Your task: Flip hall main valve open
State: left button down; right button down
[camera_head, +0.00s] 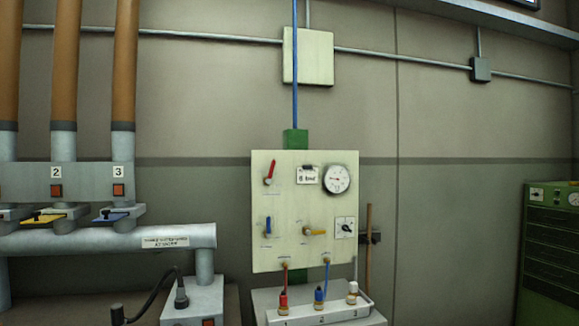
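A cream valve panel (305,262) hangs on the wall a little right of the picture's middle. It has a red lever (270,173) at the upper left, tilted slightly right of upright. A blue lever (268,225) below it stands upright. A yellow lever (316,231) to the right of that lies level. The small labels under the levers are too small to read, so I cannot tell which is the hall main valve. Neither of my grippers is in view.
A gauge (336,179) and a "6 bar" sign (307,175) are on the panel. Below stands a white tray (352,314) with red, blue and white fittings. Pipework (110,237) fills the left; a green cabinet (551,240) stands right.

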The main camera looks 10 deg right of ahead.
aim_at(268, 180)
jog(key=z, duration=1.05)
jog(key=i, duration=0.9)
jog(key=u, duration=0.5)
jog(key=i, duration=0.6)
jog(key=u, duration=0.7)
